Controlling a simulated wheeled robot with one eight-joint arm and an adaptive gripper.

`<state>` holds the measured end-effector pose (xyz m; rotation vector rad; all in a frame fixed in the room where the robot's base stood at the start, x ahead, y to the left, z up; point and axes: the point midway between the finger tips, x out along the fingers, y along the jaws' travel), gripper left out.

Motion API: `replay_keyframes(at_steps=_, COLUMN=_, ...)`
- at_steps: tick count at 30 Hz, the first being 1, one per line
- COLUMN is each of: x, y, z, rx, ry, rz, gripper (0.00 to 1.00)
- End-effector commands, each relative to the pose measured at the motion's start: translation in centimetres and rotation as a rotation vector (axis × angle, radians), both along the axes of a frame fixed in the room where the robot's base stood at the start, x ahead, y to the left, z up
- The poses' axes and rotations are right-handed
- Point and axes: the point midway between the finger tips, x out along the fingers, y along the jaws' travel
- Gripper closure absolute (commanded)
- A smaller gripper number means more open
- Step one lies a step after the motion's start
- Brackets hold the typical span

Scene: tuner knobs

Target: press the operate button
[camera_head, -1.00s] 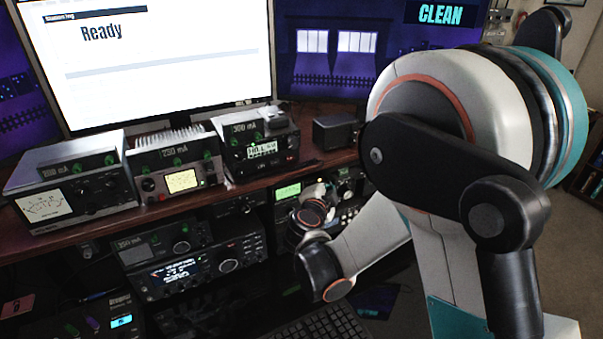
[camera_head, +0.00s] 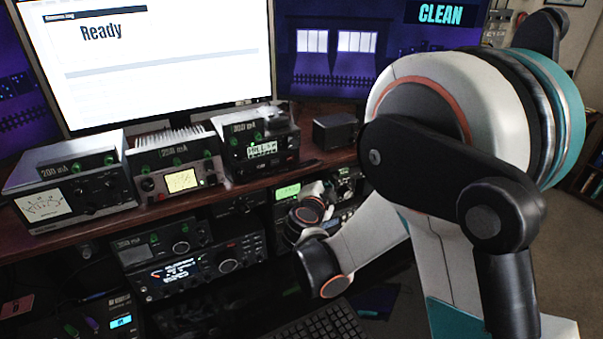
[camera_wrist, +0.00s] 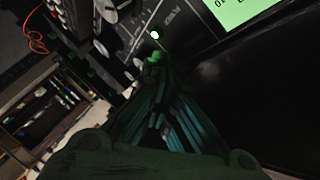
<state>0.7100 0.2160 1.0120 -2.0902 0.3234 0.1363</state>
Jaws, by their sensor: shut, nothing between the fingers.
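In the wrist view my gripper (camera_wrist: 155,68) is shut and empty, its dark teal fingers reaching up the picture to a black radio panel (camera_wrist: 180,28). A small round white-green light or button (camera_wrist: 155,34) is lit on that panel just beyond the fingertips. A bright green spot lies at the fingertips; I cannot tell whether it is a separate part or whether they touch the panel. No readable label marks the operate button. In the head view the radio with the green display (camera_head: 287,192) is partly hidden by my arm, and my gripper cannot be made out there.
Metered boxes (camera_head: 75,190) stand on the wooden shelf (camera_head: 200,207). Another radio (camera_head: 195,270) sits below, left of my arm. A keyboard (camera_head: 318,325) lies in front. A box with a cyan-lit patch (camera_head: 120,322) is at lower left. A dark surface fills the wrist view's right.

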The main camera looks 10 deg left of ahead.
Motion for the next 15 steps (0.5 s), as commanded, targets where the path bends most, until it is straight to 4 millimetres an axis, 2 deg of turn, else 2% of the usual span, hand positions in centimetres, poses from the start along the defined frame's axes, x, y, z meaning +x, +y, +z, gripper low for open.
replay_keyframes(at_steps=15, x=-0.95, y=-0.61, z=0.01, rx=0.000, ry=0.000, rz=0.000, gripper=1.00)
